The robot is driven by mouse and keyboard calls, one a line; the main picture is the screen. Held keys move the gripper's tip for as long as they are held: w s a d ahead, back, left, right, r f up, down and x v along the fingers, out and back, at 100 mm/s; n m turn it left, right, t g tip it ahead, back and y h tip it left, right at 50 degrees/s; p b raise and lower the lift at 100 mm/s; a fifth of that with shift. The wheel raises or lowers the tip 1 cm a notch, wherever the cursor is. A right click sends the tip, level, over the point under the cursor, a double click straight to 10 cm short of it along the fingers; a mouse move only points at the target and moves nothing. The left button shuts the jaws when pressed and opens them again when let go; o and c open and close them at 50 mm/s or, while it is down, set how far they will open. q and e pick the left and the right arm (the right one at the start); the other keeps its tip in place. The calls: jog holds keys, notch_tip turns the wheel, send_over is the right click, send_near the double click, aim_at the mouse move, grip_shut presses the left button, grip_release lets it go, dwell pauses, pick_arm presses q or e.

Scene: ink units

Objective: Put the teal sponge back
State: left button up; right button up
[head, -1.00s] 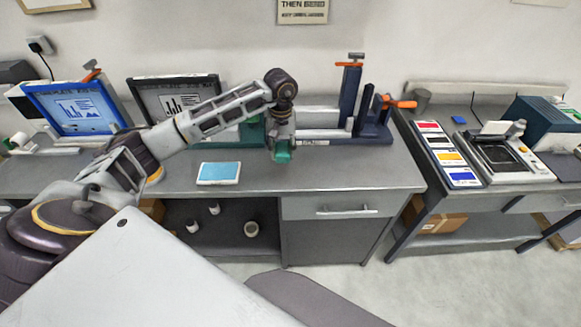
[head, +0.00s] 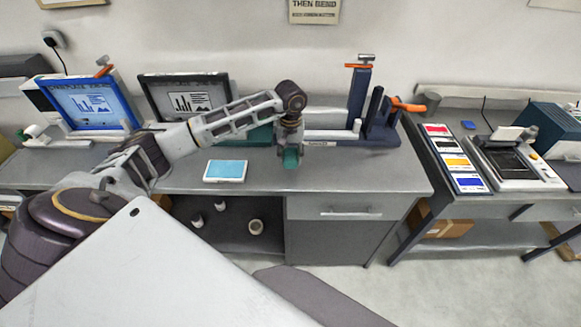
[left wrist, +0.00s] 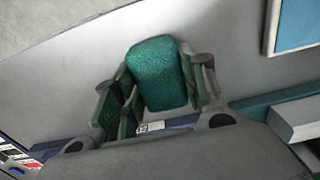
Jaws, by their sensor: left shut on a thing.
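The teal sponge (left wrist: 158,72) is between the fingers of my left gripper (left wrist: 160,90), which is shut on it in the left wrist view. In the head view the sponge (head: 291,159) is a small teal shape at the tip of my left gripper (head: 292,152), over the middle of the grey counter. I cannot tell from these views whether the sponge touches the counter. My right gripper is not in view.
A light blue pad with a white rim (head: 226,171) lies left of the gripper on the counter (head: 350,178). A dark blue stand with orange handles (head: 380,120) is behind right. Two framed screens (head: 85,105) stand at the left. The counter's front right is clear.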

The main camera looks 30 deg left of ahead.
aim_at(290, 173)
pick_arm(q)
notch_tip(290, 173, down, 2)
jog(key=shift+f, duration=0.3)
jog(key=shift+f, duration=0.15)
jog(key=shift+f+p, duration=0.65)
jog(key=shift+f, duration=1.1)
jog(key=o, duration=0.9)
jog(key=shift+f, duration=0.1)
